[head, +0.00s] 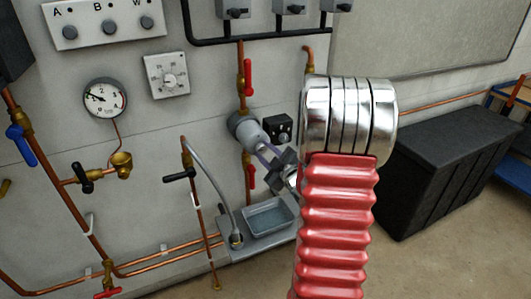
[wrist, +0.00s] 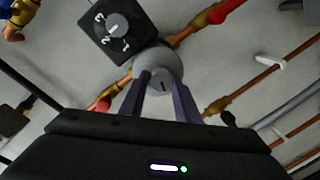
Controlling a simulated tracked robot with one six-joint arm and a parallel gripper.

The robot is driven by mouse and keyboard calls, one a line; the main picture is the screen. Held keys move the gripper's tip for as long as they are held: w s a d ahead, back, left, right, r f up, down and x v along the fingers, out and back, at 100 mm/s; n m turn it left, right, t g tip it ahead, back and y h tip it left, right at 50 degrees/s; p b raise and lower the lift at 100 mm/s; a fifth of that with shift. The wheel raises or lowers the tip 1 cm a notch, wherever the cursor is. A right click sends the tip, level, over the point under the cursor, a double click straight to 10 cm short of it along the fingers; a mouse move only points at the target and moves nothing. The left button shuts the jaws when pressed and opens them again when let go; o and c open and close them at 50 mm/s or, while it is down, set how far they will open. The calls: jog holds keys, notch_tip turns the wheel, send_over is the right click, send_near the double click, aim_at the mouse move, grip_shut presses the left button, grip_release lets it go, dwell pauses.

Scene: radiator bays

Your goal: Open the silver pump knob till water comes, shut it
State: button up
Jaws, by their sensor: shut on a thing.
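The silver pump knob (wrist: 160,80) is a small round grey face with a dark mark, in the middle of the wrist view. It sits on the front of the grey pump (head: 242,125), which is in a vertical copper pipe on the wall. My gripper (head: 264,151) reaches the pump's front from the lower right. In the wrist view the two fingers of my gripper (wrist: 161,88) are shut on the knob, one on each side. In the head view the knob is hidden by the fingers. I see no water coming out.
A black dial box (head: 278,129) numbered 1 to 3 sits close beside the pump. Red valve handles (head: 249,77) are above and below it. A grey tray (head: 268,218) and a hose (head: 212,180) are below. A black chest (head: 440,180) stands at the right.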

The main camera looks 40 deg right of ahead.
jog(key=shift+a+f+n, duration=0.15)
jog(key=shift+n, duration=1.45)
jog(key=o, duration=1)
